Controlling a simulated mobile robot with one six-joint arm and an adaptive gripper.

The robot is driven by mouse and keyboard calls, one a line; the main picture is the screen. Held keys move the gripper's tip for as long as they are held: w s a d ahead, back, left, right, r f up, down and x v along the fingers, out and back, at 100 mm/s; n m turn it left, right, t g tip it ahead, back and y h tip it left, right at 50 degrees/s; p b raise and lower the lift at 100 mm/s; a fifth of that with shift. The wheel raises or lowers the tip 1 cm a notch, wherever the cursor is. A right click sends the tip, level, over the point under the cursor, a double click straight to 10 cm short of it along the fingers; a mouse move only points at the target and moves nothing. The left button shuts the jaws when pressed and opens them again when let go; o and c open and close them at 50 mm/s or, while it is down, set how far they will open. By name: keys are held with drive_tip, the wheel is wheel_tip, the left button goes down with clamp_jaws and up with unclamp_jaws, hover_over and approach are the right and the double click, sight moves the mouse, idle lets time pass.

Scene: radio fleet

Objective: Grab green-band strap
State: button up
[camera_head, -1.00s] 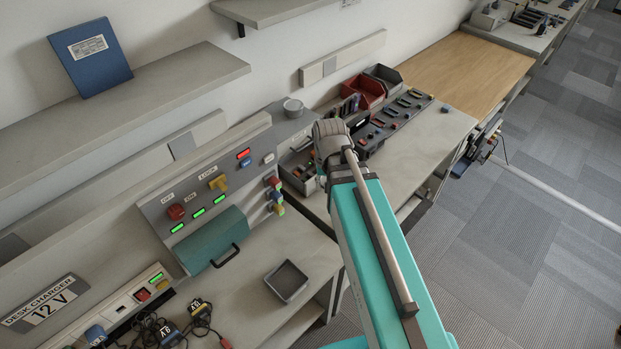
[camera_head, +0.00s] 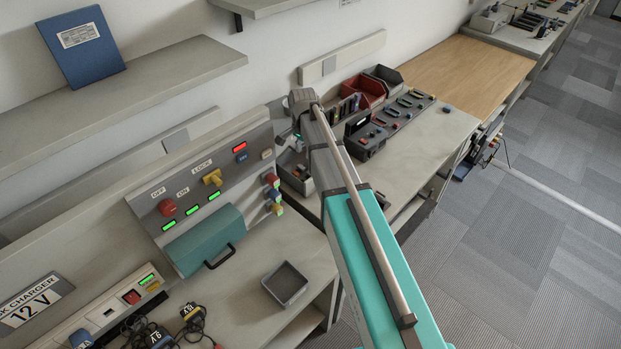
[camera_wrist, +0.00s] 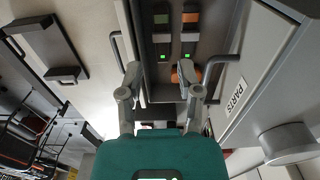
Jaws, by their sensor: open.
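In the wrist view, a dark strip with a green band (camera_wrist: 161,20) lies in a grey tray (camera_wrist: 150,72) near the top of the picture. It looks like the green-band strap, but its full shape is cut off. A similar strip with an orange band (camera_wrist: 190,20) lies to its right. My gripper (camera_wrist: 163,90) is open over the near end of the tray, its two fingers apart with nothing between them. The green band is beyond the fingertips. In the head view my arm hides most of the gripper.
A "PARTS" label (camera_wrist: 235,95) marks a pale surface right of the tray, with a handle (camera_wrist: 215,75) between. A teal cover (camera_head: 205,240) and an empty grey tray (camera_head: 285,284) are to the left.

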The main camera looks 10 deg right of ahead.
idle(0.3)
drive_tip(key=b, duration=0.9)
hover_over(306, 179)
drive_tip(key=f, duration=0.8)
drive_tip(key=shift+s+a+f, duration=0.25)
drive_tip(key=shift+a+f, duration=0.05)
drive_tip(key=f+b, duration=0.3)
drive_tip(key=shift+w+d+f, duration=0.2)
drive_tip(key=shift+w, duration=0.05)
drive_tip(key=shift+f+b, duration=0.9)
drive_tip(key=shift+b, duration=0.05)
clamp_jaws()
